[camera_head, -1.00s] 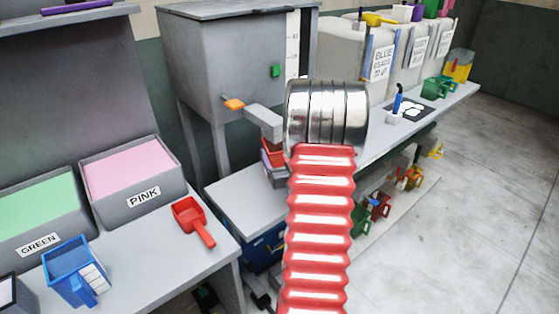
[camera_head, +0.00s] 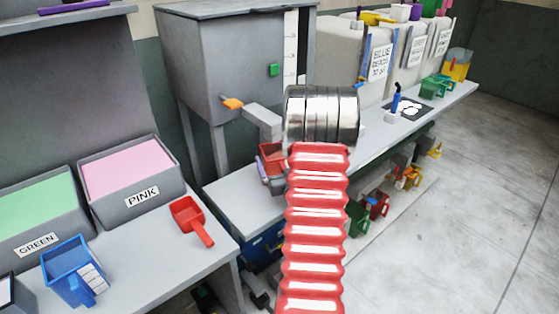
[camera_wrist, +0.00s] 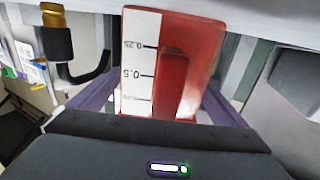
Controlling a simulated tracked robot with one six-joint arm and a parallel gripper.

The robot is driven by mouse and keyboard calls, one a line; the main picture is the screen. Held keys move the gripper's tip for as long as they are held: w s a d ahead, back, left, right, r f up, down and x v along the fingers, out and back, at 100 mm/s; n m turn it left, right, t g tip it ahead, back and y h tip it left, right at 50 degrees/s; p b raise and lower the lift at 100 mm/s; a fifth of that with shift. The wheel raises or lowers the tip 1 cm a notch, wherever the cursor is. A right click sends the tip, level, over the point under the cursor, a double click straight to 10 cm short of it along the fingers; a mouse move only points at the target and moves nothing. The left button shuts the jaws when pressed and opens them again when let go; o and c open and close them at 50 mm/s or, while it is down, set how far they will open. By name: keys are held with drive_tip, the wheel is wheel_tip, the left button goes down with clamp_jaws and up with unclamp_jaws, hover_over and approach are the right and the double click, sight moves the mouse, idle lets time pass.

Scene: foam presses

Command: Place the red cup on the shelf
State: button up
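The red cup (camera_head: 271,158) is under the spout of the grey hopper, partly hidden behind my arm in the head view. In the wrist view the red cup (camera_wrist: 200,50) is large and close, with a white measuring scale and its handle facing the camera. My gripper (camera_wrist: 155,100) has its purple fingers on both sides of the cup and appears shut on it. The fingertips are hidden behind the cup. A low shelf (camera_head: 405,205) under the right bench holds several coloured cups. Another shelf (camera_head: 60,17) is at the upper left.
The hopper's grey spout (camera_head: 262,122) is close above the cup. A red scoop (camera_head: 191,219) and a blue cup (camera_head: 72,268) stand on the left bench by the pink bin (camera_head: 130,180) and green bin (camera_head: 35,215). Open floor (camera_head: 460,230) lies at right.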

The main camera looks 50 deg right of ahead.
drive_tip(key=shift+r, duration=0.1)
drive_tip(key=v, duration=1.2)
drive_tip(key=shift+s, duration=0.1)
idle(0.8)
